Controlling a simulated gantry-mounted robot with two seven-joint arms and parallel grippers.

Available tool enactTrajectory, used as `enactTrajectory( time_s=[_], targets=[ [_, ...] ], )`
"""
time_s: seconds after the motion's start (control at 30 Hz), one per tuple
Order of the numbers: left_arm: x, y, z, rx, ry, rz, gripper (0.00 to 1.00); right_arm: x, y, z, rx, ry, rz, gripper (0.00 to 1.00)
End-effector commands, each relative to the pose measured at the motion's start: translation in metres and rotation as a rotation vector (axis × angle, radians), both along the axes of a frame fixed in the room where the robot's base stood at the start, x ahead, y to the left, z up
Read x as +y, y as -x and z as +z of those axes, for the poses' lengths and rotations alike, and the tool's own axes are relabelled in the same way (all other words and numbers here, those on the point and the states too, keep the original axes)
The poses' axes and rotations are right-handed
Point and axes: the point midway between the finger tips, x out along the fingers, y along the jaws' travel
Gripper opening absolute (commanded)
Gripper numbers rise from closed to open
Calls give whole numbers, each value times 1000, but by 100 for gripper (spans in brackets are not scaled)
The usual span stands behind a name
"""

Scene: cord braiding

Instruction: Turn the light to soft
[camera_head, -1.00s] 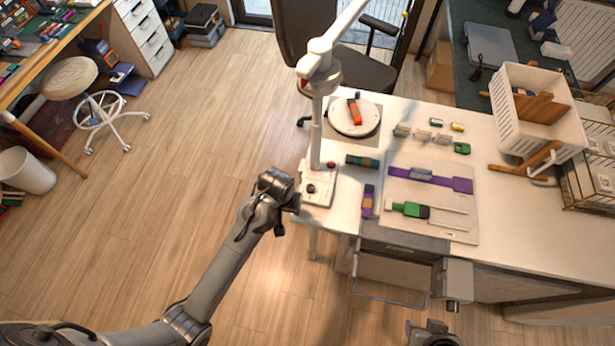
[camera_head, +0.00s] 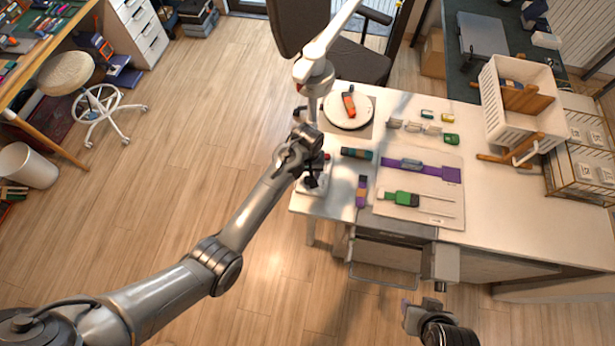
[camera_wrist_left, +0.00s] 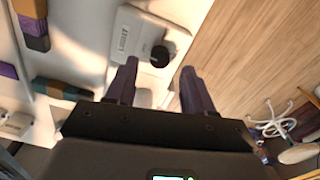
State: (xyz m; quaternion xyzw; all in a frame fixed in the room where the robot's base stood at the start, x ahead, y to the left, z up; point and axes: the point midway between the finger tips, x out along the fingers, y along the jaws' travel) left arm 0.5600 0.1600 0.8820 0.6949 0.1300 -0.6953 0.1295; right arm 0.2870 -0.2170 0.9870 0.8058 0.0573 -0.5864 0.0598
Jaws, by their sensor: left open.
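The white desk lamp (camera_head: 313,68) stands at the left end of the white table, its arm reaching up out of the top of the head view. Its base (camera_head: 318,190) is partly hidden behind my left gripper (camera_head: 313,178). In the left wrist view, the lamp base (camera_wrist_left: 126,35) carries a round black knob (camera_wrist_left: 162,54). My left gripper (camera_wrist_left: 158,80) is open there, its two dark fingers pointing at the base on either side of the knob's line. The knob looks slightly beyond the fingertips; contact is not visible. My right gripper (camera_head: 425,318) is low in the head view, its jaws unclear.
Beside the base lie a teal-and-brown block (camera_head: 356,153) and a purple-and-orange block (camera_head: 362,190). A white board (camera_head: 435,208) holds purple and green tools. A round white disc (camera_head: 336,112) sits behind. Open floor lies left of the table.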

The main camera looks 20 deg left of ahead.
Motion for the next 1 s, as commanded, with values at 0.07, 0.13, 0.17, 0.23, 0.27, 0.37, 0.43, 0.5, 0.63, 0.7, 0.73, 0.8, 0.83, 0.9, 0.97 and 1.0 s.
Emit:
enactTrajectory(
  time_s=[0.07,0.13,0.17,0.23,0.27,0.37,0.43,0.5,0.63,0.7,0.73,0.8,0.83,0.9,0.97,1.0],
  targets=[
    [0,0,-13,1,-1,0,53,0,0,-3,0,0,0,43],
    [0,0,-21,1,-1,-1,53,0,0,-4,1,1,1,43],
    [0,0,-24,1,-1,-1,53,0,0,-5,1,2,2,43],
    [0,0,-30,0,0,-1,53,-1,0,-6,0,4,3,43],
    [0,0,-32,0,0,0,53,-1,0,-6,0,4,3,43],
    [0,0,-36,0,0,0,53,-2,0,-7,1,8,6,43],
    [0,0,-38,-1,0,0,53,-2,0,-7,1,10,6,43],
    [0,0,-38,-1,1,0,53,-2,0,-7,0,11,7,43],
    [0,0,-38,-1,1,0,53,-2,0,-7,1,10,6,43],
    [0,0,-38,-1,1,0,51,-2,0,-7,1,10,6,43],
    [0,0,-38,-1,1,0,46,-2,0,-7,1,10,6,43],
    [0,0,-38,-1,1,0,36,-2,0,-7,1,9,5,43],
    [0,0,-38,-1,1,0,31,-2,0,-6,1,8,6,43],
    [0,0,-38,-1,1,0,20,-2,0,-6,0,7,5,43],
    [0,0,-38,-1,1,0,11,-1,0,-6,0,6,4,43],
    [0,0,-38,-1,1,0,5,-1,0,-6,0,5,4,43]
  ],
)
